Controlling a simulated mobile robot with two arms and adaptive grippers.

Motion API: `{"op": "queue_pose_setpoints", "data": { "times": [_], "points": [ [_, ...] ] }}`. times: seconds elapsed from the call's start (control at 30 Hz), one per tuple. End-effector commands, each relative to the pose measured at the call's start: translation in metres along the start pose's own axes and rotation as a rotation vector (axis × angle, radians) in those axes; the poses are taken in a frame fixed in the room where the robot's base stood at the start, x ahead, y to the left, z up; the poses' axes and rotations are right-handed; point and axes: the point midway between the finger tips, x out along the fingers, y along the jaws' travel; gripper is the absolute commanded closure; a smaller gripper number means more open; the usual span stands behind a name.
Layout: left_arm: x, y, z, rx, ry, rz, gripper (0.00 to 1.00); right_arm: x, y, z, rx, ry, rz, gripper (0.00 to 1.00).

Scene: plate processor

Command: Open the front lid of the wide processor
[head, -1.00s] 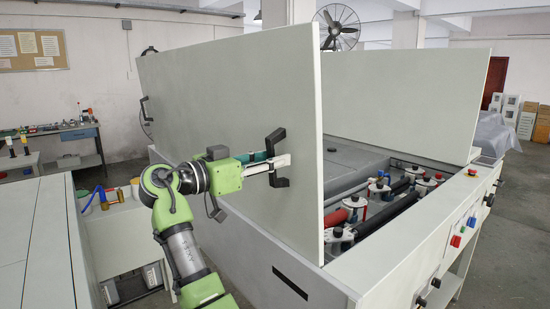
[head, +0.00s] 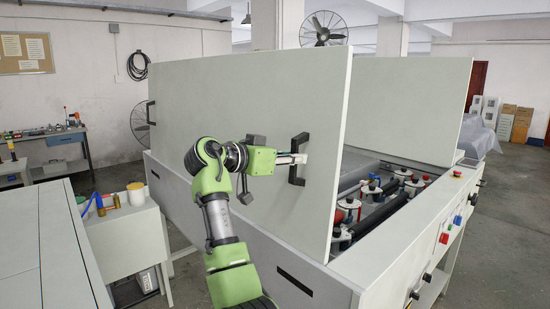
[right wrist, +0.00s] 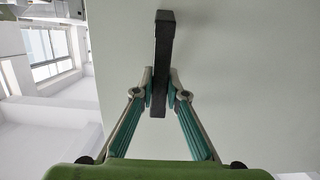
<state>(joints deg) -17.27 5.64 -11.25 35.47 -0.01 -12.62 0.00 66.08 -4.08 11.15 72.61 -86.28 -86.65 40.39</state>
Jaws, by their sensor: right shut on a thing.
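The front lid (head: 235,115) of the wide processor (head: 345,282) is a large pale panel. It stands raised, close to upright, at the near side of the machine. A black handle (head: 293,172) is fixed near its right end, and a second handle (head: 151,112) near its left end. My right gripper (head: 298,159) is at the right handle. In the right wrist view my right gripper (right wrist: 160,90) has its fingers closed on the lower part of that black handle (right wrist: 164,45). The left gripper is not in view.
The back lid (head: 412,105) also stands raised. Rollers (head: 375,200) show in the open bay between the lids. A side table (head: 125,215) with small containers is at the left. Open floor lies at the right.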

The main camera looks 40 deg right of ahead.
Motion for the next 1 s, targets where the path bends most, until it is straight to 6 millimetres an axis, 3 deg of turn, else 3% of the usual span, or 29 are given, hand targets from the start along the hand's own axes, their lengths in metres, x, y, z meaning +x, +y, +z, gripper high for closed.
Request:
{"op": "queue_pose_setpoints", "data": {
  "times": [0.03, 0.3, 0.67, 0.7, 0.73, 1.0],
  "points": [
    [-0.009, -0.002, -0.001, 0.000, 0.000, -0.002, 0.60, 0.007, 0.000, -0.012, 0.006, -0.015, -0.003, 1.00],
    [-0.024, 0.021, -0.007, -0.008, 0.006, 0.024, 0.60, 0.036, 0.000, -0.018, 0.006, -0.113, -0.003, 1.00],
    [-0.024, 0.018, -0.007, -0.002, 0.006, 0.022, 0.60, 0.040, 0.000, -0.014, 0.005, -0.128, -0.005, 1.00],
    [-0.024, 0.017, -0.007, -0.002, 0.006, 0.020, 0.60, 0.039, 0.000, -0.014, 0.005, -0.128, -0.004, 0.80],
    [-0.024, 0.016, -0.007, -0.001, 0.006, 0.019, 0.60, 0.039, 0.000, -0.014, 0.005, -0.128, -0.004, 0.72],
    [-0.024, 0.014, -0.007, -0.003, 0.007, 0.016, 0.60, 0.039, 0.000, -0.013, 0.004, -0.131, -0.004, 0.69]
  ]
}}
